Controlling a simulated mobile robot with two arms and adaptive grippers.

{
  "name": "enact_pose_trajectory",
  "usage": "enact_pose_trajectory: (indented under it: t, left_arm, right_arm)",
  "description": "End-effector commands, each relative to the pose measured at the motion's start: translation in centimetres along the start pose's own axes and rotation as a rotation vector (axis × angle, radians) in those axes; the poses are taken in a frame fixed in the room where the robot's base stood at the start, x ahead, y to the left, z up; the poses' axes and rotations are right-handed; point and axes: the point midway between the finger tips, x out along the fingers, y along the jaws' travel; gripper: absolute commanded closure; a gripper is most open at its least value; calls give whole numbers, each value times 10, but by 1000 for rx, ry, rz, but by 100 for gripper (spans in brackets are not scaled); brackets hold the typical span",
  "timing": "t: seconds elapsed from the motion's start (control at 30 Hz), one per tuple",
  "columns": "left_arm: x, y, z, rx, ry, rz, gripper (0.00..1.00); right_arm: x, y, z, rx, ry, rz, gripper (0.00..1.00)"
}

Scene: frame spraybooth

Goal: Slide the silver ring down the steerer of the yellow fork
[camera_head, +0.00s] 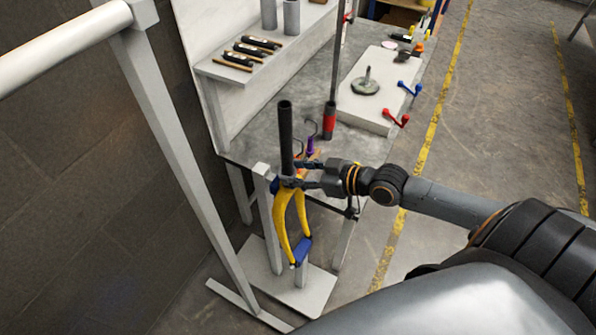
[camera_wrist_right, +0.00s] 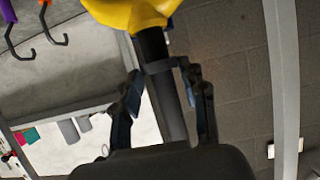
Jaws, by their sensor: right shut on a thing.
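The yellow fork (camera_head: 281,215) stands upright with its two legs down and its black steerer (camera_head: 286,135) pointing up. In the right wrist view, the fork's yellow crown (camera_wrist_right: 130,12) is at the top and the steerer (camera_wrist_right: 165,100) runs down from it. The silver ring (camera_wrist_right: 159,66) looks grey there and sits around the steerer close to the crown; a small gap or contact cannot be told. My right gripper (camera_head: 300,175) is at the steerer's base, its fingers (camera_wrist_right: 163,72) on both sides of the ring, shut on it. My left gripper is out of view.
A grey workbench (camera_head: 262,140) stands behind the fork, with a red-and-black tool (camera_head: 330,120) and a white board (camera_head: 365,108) on it. A shelf (camera_head: 225,72) holds several tools. A white frame post (camera_head: 165,125) rises at left. Open floor (camera_head: 480,130) lies at right.

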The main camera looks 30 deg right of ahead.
Motion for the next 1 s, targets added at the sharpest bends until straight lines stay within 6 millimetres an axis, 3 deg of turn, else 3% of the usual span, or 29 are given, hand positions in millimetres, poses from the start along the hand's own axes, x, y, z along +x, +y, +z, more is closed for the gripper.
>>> enact_pose_trajectory:
  t: [1.0]
  left_arm:
    - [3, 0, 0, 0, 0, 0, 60]
  right_arm:
    - [3, 0, 6, -1, 0, 0, 79]
